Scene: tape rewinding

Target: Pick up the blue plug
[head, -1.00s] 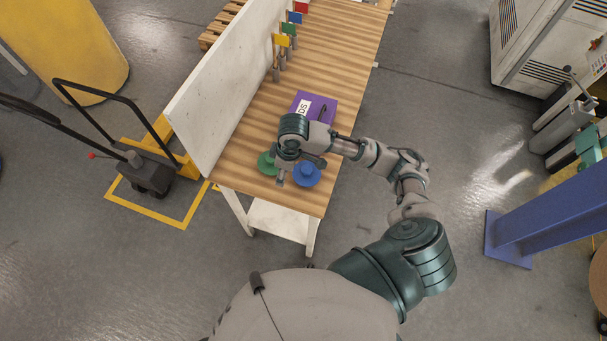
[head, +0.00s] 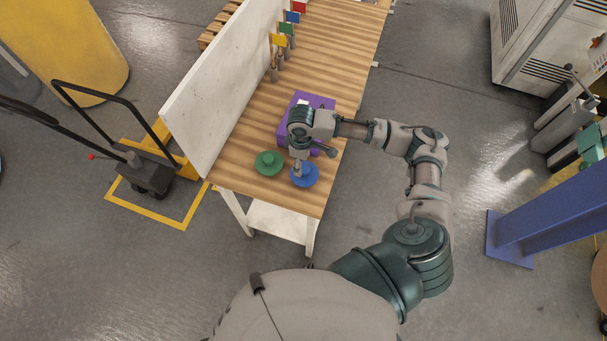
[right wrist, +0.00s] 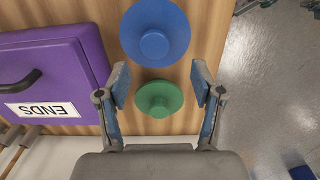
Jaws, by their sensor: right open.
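The blue plug (head: 305,176) is a round disc with a raised knob, lying on the wooden table near its front edge. My right gripper (head: 298,172) is above it in the head view, covering part of its left side. In the right wrist view the blue plug (right wrist: 155,34) lies past the fingertips, with its knob roughly midway between them sideways. My right gripper (right wrist: 160,82) is open and empty there. A green plug (head: 269,163) of like shape sits to the left; in the right wrist view the green plug (right wrist: 159,98) shows between the fingers. My left gripper is not in view.
A purple box (head: 321,101) with a handle and an "ENDS" label (right wrist: 43,110) lies behind the plugs, partly under my arm. A white panel (head: 215,90) stands along the table's left side. Coloured flags (head: 278,39) stand farther back. The table (head: 345,50) is clear at back right.

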